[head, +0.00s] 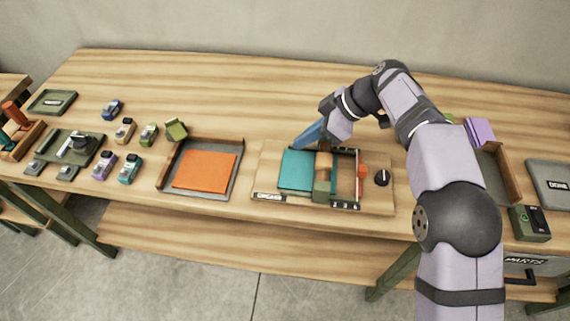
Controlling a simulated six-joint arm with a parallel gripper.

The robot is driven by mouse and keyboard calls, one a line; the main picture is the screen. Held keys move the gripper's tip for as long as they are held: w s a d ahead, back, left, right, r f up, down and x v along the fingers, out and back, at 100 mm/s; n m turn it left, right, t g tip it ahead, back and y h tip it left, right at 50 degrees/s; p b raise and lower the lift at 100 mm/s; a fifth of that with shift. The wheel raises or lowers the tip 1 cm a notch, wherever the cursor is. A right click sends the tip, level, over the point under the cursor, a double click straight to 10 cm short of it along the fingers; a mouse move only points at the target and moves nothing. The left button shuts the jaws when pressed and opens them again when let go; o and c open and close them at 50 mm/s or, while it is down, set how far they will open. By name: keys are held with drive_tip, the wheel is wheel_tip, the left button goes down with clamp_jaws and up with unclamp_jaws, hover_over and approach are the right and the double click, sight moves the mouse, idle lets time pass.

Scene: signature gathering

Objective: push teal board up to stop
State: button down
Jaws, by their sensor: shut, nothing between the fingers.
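The teal board (296,170) lies flat on the left part of a wooden fixture (268,160) near the middle of the table. An upright tan and green block (323,177) stands at its right edge. An orange-red piece (361,171) sits further right on the fixture and may be the stop; I cannot tell. My gripper (303,142) is shut and empty, its blue fingers pointing down-left at the far edge of the teal board. Whether the fingertips touch the board cannot be told from this view.
A tray with an orange board (205,169) stands left of the fixture. Several small coloured cars (129,168) and a green tray (52,102) lie further left. A black knob (382,177) is on the fixture's right. A purple block (479,131) stands behind my arm.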

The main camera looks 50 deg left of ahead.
sight(267, 165)
drive_tip(key=shift+n+g, duration=0.3)
drive_tip(key=shift+n, duration=0.4)
drive_tip(key=s+a, duration=0.1)
drive_tip(key=s+f, duration=0.1)
drive_tip(key=s+a, duration=0.1)
drive_tip(key=shift+s+a+f, duration=0.1)
drive_tip(key=shift+a+f, duration=0.15)
drive_tip(key=shift+a, duration=0.1)
drive_tip(key=p+x, duration=0.4)
drive_tip(key=x, duration=0.4)
drive_tip(key=shift+a+f, duration=0.1)
drive_tip(key=shift+f, duration=0.1)
drive_tip(key=shift+w+d+r+p, duration=0.15)
drive_tip(key=shift+w+d+p, duration=0.9)
drive_tip(key=shift+w+d, duration=0.4)
